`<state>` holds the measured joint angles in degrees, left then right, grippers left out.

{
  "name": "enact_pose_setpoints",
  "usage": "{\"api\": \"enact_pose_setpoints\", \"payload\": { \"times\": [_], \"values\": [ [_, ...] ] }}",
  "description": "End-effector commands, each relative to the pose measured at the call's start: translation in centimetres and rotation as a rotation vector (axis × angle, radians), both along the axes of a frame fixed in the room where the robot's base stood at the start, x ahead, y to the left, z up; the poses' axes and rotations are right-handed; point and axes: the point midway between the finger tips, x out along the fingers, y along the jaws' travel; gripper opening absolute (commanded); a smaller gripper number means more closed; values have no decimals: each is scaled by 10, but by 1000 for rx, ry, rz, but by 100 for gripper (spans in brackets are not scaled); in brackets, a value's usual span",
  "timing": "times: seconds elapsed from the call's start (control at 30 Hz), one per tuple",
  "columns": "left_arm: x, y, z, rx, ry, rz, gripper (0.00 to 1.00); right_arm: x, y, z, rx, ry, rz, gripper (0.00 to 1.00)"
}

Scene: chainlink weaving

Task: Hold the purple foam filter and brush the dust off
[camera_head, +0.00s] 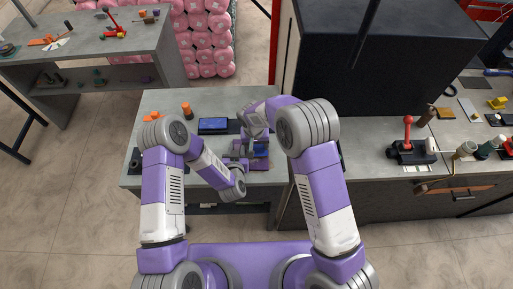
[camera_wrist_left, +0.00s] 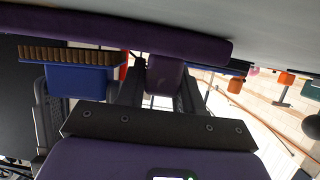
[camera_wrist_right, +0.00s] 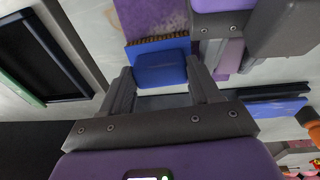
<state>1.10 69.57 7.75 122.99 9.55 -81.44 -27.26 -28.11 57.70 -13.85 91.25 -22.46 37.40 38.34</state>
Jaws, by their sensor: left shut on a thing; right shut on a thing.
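The purple foam filter (camera_head: 262,163) is at the right front of the middle table, partly hidden by my arms. In the right wrist view the filter's face (camera_wrist_right: 150,18) looks speckled with pale dust. My right gripper (camera_wrist_right: 160,80) is shut on a blue brush (camera_wrist_right: 160,68) with brown bristles (camera_wrist_left: 70,55). The bristles are at the filter's edge; I cannot tell whether they touch. In the head view the brush (camera_head: 260,148) lies over the filter.
An orange bottle (camera_head: 187,110) stands at the back of the table. A tall black cabinet (camera_head: 385,60) stands close on the right. My two grippers are very near each other.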

Motion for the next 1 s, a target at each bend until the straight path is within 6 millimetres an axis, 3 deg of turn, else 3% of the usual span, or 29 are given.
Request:
{"api": "enact_pose_setpoints", "payload": {
  "times": [0.7, 1.0],
  "values": [
    [-1, -1, 0, -1, 1, -3, 5, 33, -2, -3, 1, -2, -2, 26],
    [-1, -1, 0, -1, 1, -3, 5, 35, -2, -3, 1, -2, -1, 26]
  ]
}}
